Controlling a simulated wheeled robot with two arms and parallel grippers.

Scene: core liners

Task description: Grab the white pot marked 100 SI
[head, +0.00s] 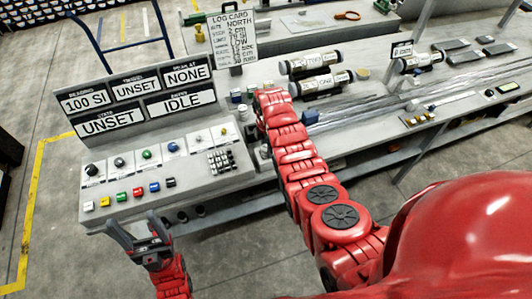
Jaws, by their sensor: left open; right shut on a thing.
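My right gripper (260,110) is at the end of the red arm reaching to the back of the bench, beside a few small pots. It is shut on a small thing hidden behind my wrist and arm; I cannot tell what. A small pale pot (243,112) stands just left of that gripper, its marking too small to read. I can make out no pot marked 100 SI. My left gripper (133,227) is open and empty in front of the console's near left corner.
A grey console (195,175) carries several coloured buttons, knobs and a keypad (221,160). Signs behind it read UNSET, NONE and IDLE. A log card (233,38) stands at the back. Labelled cylinders (310,62) and clear liners (360,115) lie right of my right arm.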

